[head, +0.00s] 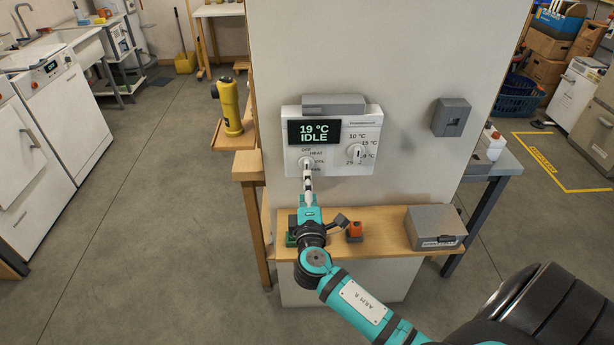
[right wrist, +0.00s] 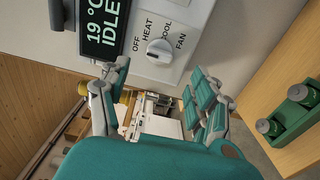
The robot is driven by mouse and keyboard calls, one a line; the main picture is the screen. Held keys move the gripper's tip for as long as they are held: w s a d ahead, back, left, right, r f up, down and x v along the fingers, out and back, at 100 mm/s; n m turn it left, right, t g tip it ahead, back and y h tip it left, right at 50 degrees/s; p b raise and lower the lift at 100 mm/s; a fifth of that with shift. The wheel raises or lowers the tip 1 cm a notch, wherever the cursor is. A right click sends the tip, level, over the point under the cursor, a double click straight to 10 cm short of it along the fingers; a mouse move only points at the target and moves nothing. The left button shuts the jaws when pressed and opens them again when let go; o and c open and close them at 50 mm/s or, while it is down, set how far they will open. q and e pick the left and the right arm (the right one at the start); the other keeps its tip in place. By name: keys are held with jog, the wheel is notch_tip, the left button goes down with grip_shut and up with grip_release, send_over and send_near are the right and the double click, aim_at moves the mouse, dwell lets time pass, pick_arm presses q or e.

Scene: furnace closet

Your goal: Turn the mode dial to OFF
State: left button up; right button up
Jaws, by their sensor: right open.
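The thermostat panel (head: 350,162) is mounted on the pale wall, and its display (head: 314,132) reads 19 °C IDLE. The white mode dial (head: 306,163) is at the panel's lower left; it also shows in the right wrist view (right wrist: 160,50), with OFF, HEAT, COOL and FAN printed around it. I cannot tell for sure which label it points to. My right gripper (head: 308,183) is just below the dial in the head view. In the right wrist view its fingers (right wrist: 158,90) are spread with nothing between them, and the dial lies beyond the tips. My left gripper is out of view.
A second dial (head: 354,153) with temperature marks is on the panel's right side. A wooden shelf (head: 385,242) below holds a grey box (head: 435,227) and an orange-topped item (head: 354,231). A grey wall box (head: 451,117) is to the right. A yellow torch-like object (head: 230,106) stands left.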

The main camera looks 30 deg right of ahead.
jog(key=shift+v, duration=2.3)
jog(key=s+a+f+g+y, duration=0.1)
jog(key=s+f+g+y, duration=0.15)
jog(key=f, duration=0.85)
jog(key=s+a+f+m+g+y+b, duration=0.15)
jog(key=s+f, duration=0.25)
jog(key=f, duration=0.8)
jog(key=s+a+f+g+y, duration=0.1)
jog(key=s+f+g, duration=0.2)
jog(key=f, duration=0.8)
jog(key=s+a+f+m+g+y, duration=0.1)
jog(key=s+f+m+g, duration=0.1)
jog(key=s+f, duration=0.5)
jog(key=s+a+f+m+g+y+b, duration=0.1)
jog(key=s+f, duration=0.6)
jog(key=s, duration=0.8)
jog(key=s+a+f+m+g+y, duration=0.2)
jog(key=s+f+m+g, duration=0.2)
jog(key=s+f, duration=0.4)
jog(key=s+m, duration=0.1)
jog(key=s, duration=0.2)
jog(key=shift+s+a, duration=0.25)
jog(key=shift+a, duration=0.05)
